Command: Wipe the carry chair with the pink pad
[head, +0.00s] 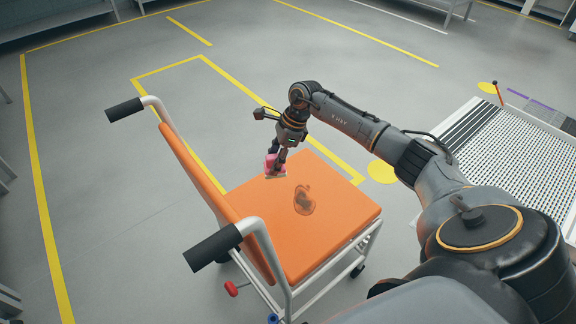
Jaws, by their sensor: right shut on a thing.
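The carry chair (335,222) has an orange seat and backrest, white tube frame and black handles, and stands in front of me. A brownish stain (303,201) marks the middle of its seat. My right gripper (277,158) is shut on the pink pad (271,164), which has a paler, greenish lower edge. It holds the pad over the back left part of the seat, close to the surface. I cannot tell whether the pad touches the seat. My left gripper is not in the view.
A ramp with a light, dotted surface (520,150) lies at the right, with a red-tipped post (497,92) beside it. Yellow lines mark the grey floor. Open floor lies left of and behind the chair. Benches or racks stand along the far edge.

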